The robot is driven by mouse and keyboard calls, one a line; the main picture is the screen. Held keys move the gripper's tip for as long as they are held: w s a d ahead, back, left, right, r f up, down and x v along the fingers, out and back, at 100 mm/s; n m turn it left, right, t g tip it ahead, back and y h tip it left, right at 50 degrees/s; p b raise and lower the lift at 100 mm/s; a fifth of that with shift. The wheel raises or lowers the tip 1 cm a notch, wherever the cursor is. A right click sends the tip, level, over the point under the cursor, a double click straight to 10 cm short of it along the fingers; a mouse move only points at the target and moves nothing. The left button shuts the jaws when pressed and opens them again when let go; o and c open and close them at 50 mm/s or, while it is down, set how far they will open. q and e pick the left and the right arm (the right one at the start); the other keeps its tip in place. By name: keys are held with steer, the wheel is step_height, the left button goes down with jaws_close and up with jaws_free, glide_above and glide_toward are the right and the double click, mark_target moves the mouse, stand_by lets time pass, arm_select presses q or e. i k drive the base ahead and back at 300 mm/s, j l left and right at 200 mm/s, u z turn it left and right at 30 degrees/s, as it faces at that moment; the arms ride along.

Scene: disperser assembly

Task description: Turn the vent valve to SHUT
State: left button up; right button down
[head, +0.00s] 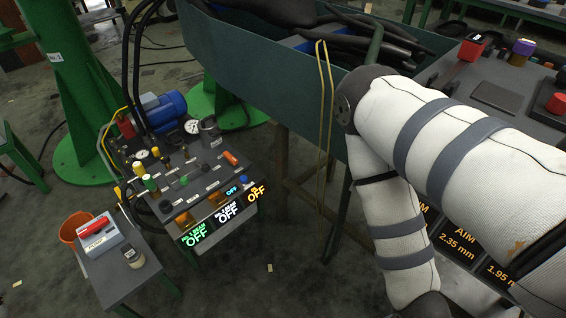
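A grey control panel (190,185) with several valves, knobs and gauges stands at the left centre. An orange-red handle (230,158), a green-topped knob (150,182) and a yellow knob (139,169) are on it. Its labels are too small to read, so I cannot tell which part is the vent valve or how it is set. Lit signs on the panel's front edge (195,235) read OFF. My white padded right arm crosses the right side of the view. Neither of my grippers is in view.
A small table (110,285) holds a switch box (97,237) with a red lever and a jar (133,257). A long blue-green trough (270,50) runs behind the panel. Another console (495,95) is at right.

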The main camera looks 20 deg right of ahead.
mark_target(232, 160)
steer(key=k+z, duration=0.15)
steer(key=z, duration=0.15)
steer(key=i+j+z, duration=0.15)
steer(key=z, duration=0.2)
steer(key=i+j+z, duration=0.1)
steer(key=j+z, duration=0.55)
steer(key=i+j+z, duration=0.1)
steer(key=i, duration=0.2)
steer(key=i+j+z, duration=0.15)
steer(key=i, duration=0.15)
